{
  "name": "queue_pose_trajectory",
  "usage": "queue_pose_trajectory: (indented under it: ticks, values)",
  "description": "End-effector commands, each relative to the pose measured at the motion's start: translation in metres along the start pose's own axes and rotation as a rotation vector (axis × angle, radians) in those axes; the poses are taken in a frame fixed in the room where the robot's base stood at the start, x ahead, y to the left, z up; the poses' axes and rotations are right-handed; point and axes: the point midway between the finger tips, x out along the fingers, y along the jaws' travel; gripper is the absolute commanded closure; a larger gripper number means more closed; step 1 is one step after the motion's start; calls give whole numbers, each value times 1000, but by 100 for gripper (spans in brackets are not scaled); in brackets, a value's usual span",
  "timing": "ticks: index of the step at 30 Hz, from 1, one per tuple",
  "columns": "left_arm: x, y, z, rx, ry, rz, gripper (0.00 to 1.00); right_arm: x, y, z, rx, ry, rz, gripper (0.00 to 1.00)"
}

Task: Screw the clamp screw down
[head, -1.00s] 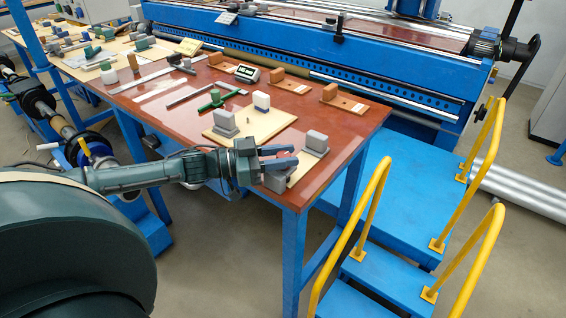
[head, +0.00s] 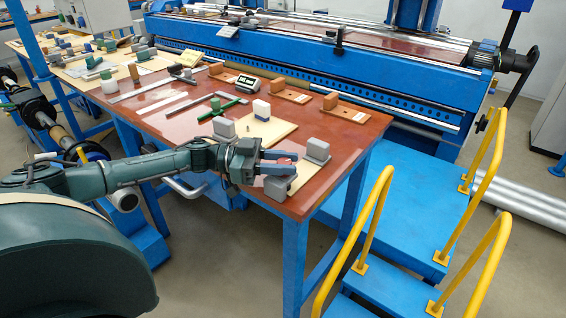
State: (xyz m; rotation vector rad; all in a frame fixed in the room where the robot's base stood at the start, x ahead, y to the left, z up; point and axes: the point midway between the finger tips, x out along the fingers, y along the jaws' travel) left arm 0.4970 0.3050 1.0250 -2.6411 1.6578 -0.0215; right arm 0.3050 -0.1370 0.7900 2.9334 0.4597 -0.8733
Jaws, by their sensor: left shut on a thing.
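My left gripper (head: 284,162) is over the front right corner of the red-brown table, with its blue-grey fingers pointing right. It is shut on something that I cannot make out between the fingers. A grey block (head: 278,187) is just below the fingers, partly covered by them. Another grey block (head: 317,150) stands just beyond the fingertips on a dark base. I cannot pick out the clamp screw for certain; the gripper may hide it. My right gripper is not in view.
Yellow handrails (head: 373,218) and blue steps stand to the right.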

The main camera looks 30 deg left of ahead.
Motion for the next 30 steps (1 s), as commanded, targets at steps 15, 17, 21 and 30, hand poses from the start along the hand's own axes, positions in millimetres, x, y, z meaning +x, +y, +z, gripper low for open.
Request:
queue_pose_trajectory:
  ticks: [15,17,21,30]
  values:
    - [1,0,-1,1,2,0,50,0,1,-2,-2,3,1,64]
    - [0,0,0,1,2,0,50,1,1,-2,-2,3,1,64]
    - [-8,0,1,1,-1,-3,50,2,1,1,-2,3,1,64]
    - [-68,0,4,-1,-4,-5,50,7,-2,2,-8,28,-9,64]
